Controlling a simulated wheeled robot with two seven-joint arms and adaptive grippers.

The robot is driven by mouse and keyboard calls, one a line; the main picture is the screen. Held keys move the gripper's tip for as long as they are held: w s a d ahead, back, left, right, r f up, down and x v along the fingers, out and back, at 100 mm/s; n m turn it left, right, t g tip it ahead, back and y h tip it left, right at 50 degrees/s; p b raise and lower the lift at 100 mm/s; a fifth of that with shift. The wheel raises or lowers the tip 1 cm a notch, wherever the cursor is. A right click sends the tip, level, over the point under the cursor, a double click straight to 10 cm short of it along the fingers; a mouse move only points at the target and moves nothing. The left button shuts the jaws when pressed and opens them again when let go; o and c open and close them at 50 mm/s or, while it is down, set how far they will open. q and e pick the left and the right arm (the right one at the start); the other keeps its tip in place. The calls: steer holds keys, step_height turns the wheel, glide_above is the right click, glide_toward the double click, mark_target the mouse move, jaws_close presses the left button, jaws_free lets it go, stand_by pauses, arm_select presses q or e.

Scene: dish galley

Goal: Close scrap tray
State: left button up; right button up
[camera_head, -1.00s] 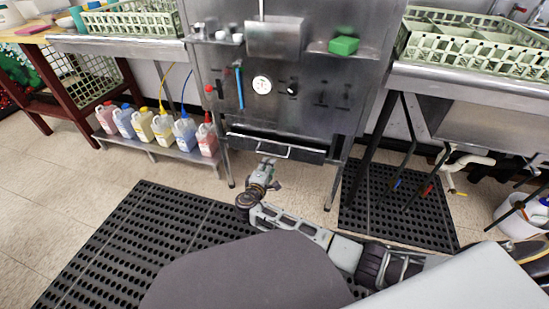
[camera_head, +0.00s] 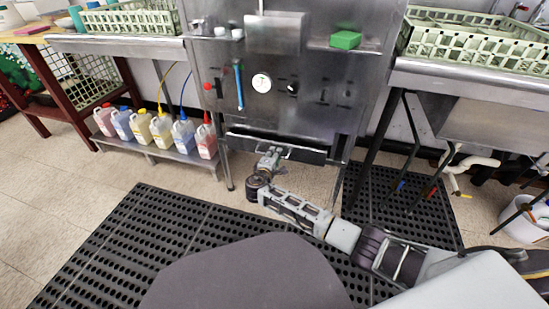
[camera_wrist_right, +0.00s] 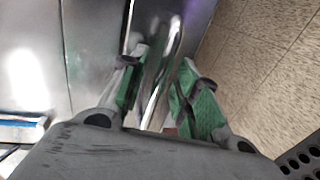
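The scrap tray (camera_head: 312,155) is a wide, low metal drawer at the bottom of the steel machine, with a bar handle across its front. In the head view I cannot tell how far it stands out. My right gripper (camera_head: 271,154) is at the tray front, by the handle. In the right wrist view the right gripper's green-padded fingers (camera_wrist_right: 158,88) are apart, with the shiny handle bar (camera_wrist_right: 163,72) running between them. I cannot tell whether they touch it. My left gripper is not in view.
The steel machine (camera_head: 285,80) rises above the tray. Several coloured jugs (camera_head: 160,130) stand on a low shelf to the left. A sink counter (camera_head: 470,80) with pipes below is at right. Black perforated mats (camera_head: 130,240) cover part of the floor.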

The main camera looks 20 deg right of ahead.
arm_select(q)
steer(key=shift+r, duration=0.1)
arm_select(e)
steer(key=shift+c, duration=0.5)
steer(key=c, duration=0.5)
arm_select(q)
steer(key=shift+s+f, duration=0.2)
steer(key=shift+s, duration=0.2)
arm_select(e)
jaws_close()
